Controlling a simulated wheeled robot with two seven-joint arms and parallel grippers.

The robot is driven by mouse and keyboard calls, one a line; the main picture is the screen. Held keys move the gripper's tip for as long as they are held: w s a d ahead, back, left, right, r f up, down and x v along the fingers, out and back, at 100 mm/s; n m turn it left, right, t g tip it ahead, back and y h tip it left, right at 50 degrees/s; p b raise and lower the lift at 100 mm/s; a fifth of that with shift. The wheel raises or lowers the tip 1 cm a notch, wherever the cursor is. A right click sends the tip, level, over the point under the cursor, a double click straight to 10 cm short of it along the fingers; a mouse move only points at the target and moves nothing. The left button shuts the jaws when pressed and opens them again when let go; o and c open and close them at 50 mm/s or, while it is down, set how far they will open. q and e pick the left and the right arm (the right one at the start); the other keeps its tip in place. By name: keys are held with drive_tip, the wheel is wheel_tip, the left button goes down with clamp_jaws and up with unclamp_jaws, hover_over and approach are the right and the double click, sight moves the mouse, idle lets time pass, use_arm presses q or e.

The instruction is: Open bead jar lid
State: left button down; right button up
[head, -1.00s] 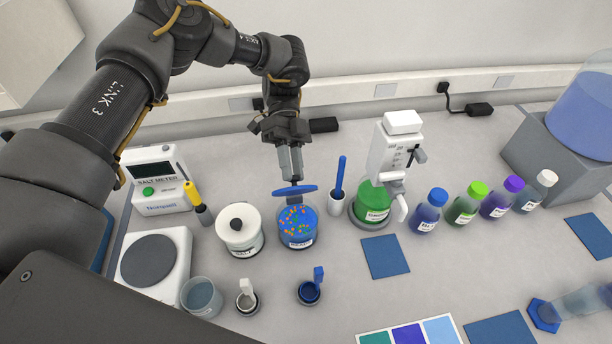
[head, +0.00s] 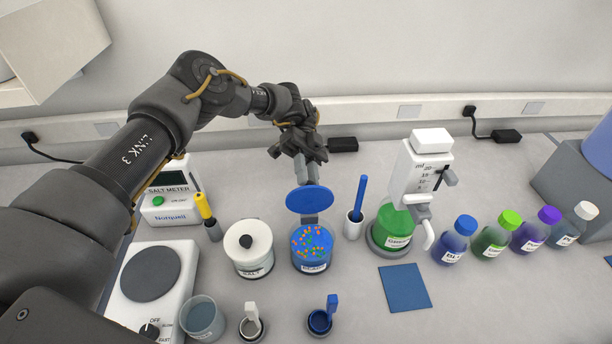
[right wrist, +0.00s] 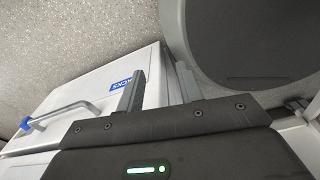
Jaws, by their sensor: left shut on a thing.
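The bead jar (head: 312,262) stands upright on the bench, blue, with multicoloured beads showing through its open top. Its round blue lid (head: 309,199) is above the jar's back side, steeply tilted so that a broad face shows. My left gripper (head: 306,178) reaches down from behind and is shut on the lid; the lid hides part of its fingers. A grey piece shows between the lid and the jar rim; I cannot tell if lid and jar touch. My right gripper (right wrist: 160,92) shows in the right wrist view, its fingers apart with nothing between them, away from the jar.
A white-lidded jar (head: 249,252) stands close left of the bead jar. A white holder with a blue stick (head: 358,198) and a green bottle with a dispenser (head: 393,228) stand close right. Small cups (head: 320,321) are in front. A white cabinet (right wrist: 85,105) is near my right gripper.

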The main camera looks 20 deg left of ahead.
use_arm(q)
drive_tip(key=c, duration=1.2)
unclamp_jaws()
drive_tip(key=shift+r, duration=0.1)
